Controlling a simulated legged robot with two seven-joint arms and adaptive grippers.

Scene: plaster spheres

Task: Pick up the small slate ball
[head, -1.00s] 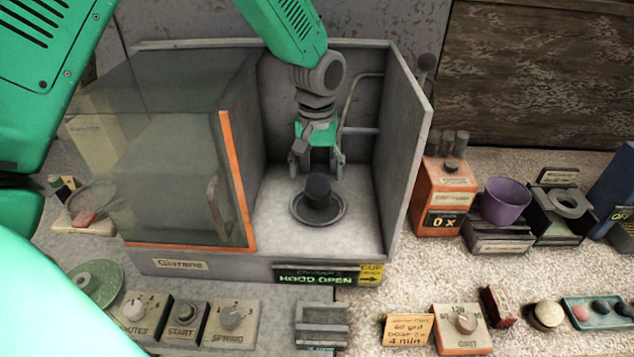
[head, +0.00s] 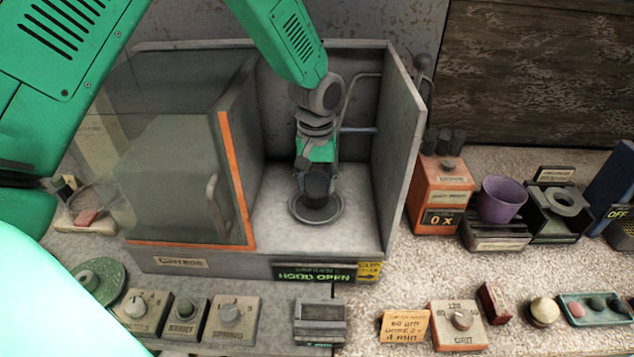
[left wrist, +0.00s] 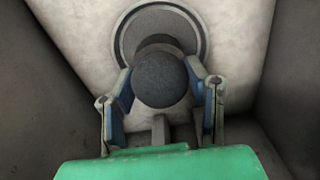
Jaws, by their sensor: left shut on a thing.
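The small slate ball (head: 317,187) is dark and round. It is at a short dark stand on a round grey dish (head: 337,212) inside the open hood. My left gripper (head: 316,178) reaches down from above and is shut on the ball, with a finger on each side. In the left wrist view the ball (left wrist: 160,80) sits between the fingers, over the dish (left wrist: 204,42). Whether it still touches the stand cannot be told. My right gripper is not in view.
The hood's side wall (head: 403,155) stands close on the right, and its glass cover (head: 170,180) on the left. An orange-red dispenser (head: 440,195), a purple cup (head: 502,199) and a teal tray of small balls (head: 595,309) stand right. Control knobs line the front.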

